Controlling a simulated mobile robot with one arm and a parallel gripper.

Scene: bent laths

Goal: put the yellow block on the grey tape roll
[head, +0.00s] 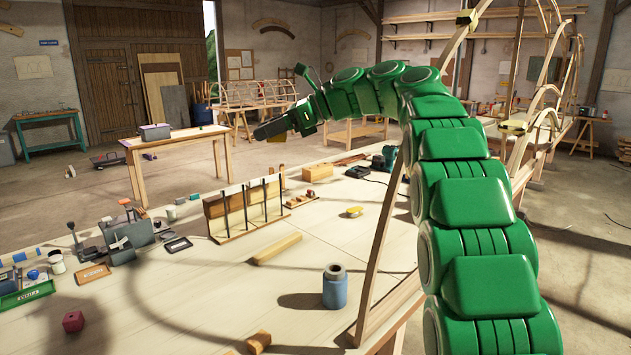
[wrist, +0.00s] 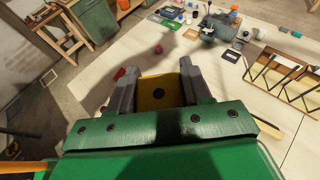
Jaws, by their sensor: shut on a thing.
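My gripper (head: 270,130) is raised high above the far side of the workbench in the head view, at the end of my green arm. In the wrist view my gripper (wrist: 160,90) has its two grey fingers on either side of the yellow block (wrist: 158,94), which has a dark round spot on its face. Only a sliver of yellow shows under the gripper in the head view. I cannot pick out a grey tape roll for certain. A blue-grey cylinder with a narrower ring-like top (head: 335,287) stands upright on the bench, well apart from the gripper.
A wooden rack with dark upright bars (head: 243,208) stands mid-bench. A pale wooden bar (head: 277,249) lies before it. A dark red cube (head: 73,322) sits at the front left. A grey machine (head: 128,240) and trays crowd the left. Bare bench surrounds the cylinder.

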